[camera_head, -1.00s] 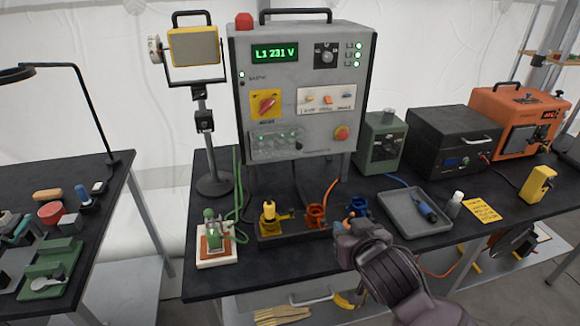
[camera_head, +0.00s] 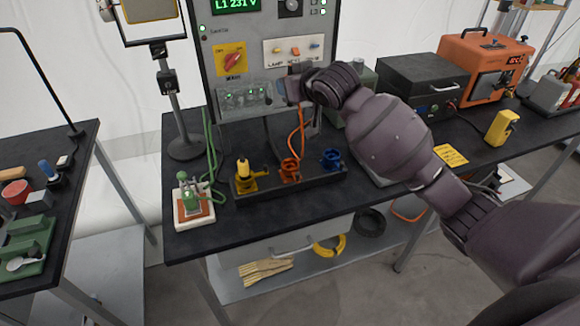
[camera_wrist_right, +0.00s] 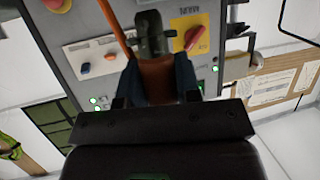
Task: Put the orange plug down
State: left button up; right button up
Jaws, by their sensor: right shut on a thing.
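My right gripper (camera_head: 293,88) is raised in front of the grey control panel. It is shut on the orange plug, which shows between the fingers in the right wrist view (camera_wrist_right: 157,77). The plug has a dark grey-green end and an orange body. In the head view the gripper mostly hides it. An orange cable (camera_head: 301,128) hangs below the gripper towards the orange socket (camera_head: 290,170), which stands in the middle of a dark rack (camera_head: 292,187). The gripper is above this socket and apart from it. My left gripper is not in view.
A yellow plug (camera_head: 245,169) stands at the rack's left and a blue socket (camera_head: 331,159) at its right. A green-plug board (camera_head: 193,206) is left of the rack. The panel (camera_head: 237,105) is close behind my gripper. A yellow card (camera_head: 450,155) lies to the right.

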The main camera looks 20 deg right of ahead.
jog(key=f, duration=0.1)
jog(key=w+f, duration=0.1)
jog(key=shift+d+f, duration=0.3)
jog(key=shift+f, duration=0.05)
jog(key=shift+a+n+y, duration=0.2)
jog(key=shift+n+y, duration=0.2)
notch_tip(320, 180, down, 20)
jog(key=shift+s+r, duration=0.1)
jog(key=shift+r, duration=0.1)
jog(key=shift+f, duration=0.25)
jog(key=o, duration=0.9)
jog(key=shift+b, duration=0.35)
